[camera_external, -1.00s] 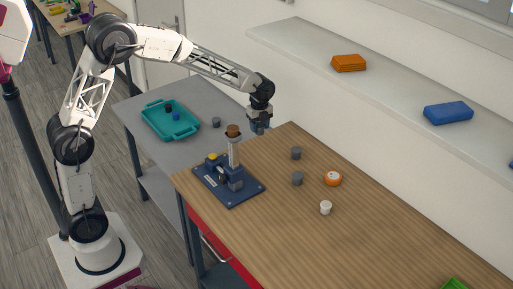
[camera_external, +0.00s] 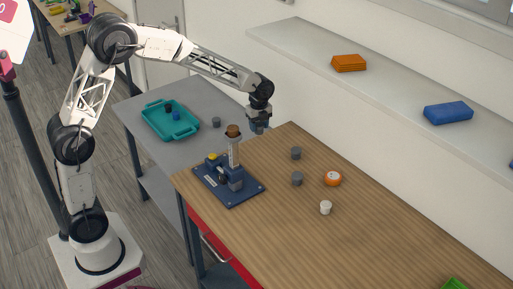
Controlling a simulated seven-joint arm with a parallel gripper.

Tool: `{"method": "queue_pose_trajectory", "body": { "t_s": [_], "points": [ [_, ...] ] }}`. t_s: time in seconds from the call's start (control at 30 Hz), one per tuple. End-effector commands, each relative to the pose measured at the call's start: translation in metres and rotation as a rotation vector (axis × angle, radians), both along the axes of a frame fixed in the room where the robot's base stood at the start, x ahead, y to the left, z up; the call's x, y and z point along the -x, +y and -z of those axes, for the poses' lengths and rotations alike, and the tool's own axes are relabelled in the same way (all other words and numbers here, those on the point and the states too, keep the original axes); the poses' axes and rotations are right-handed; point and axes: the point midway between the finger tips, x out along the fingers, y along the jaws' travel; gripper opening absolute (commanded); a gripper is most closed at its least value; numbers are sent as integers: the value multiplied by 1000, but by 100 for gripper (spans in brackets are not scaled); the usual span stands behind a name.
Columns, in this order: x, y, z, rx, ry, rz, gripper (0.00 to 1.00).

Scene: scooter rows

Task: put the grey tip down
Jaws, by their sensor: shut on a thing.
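My gripper (camera_external: 258,127) points down above the back end of the tables, near where the grey table meets the wooden one. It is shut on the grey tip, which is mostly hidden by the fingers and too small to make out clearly. One small grey piece (camera_external: 216,122) stands on the grey table, left of my gripper. Two more grey pieces, a rear one (camera_external: 296,153) and a front one (camera_external: 297,178), stand on the wooden table.
A dark blue fixture (camera_external: 228,190) with a brown-topped post stands on the wooden table (camera_external: 330,250). A teal tray (camera_external: 187,132) with small dark and blue pieces lies on the grey table (camera_external: 150,98). An orange roll (camera_external: 332,179) and white cup (camera_external: 326,208) stand right.

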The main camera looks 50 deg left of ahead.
Motion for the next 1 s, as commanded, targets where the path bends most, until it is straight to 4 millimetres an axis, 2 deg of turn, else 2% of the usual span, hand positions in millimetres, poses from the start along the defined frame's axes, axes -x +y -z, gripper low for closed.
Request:
{"method": "queue_pose_trajectory", "body": {
  "t_s": [0.17,0.37,0.7,1.0],
  "points": [
    [-6,22,7,0,1,-4,26],
    [-14,64,20,1,2,-9,26],
    [-26,156,46,0,1,-14,26],
    [-26,239,72,0,1,-19,26]
  ]
}}
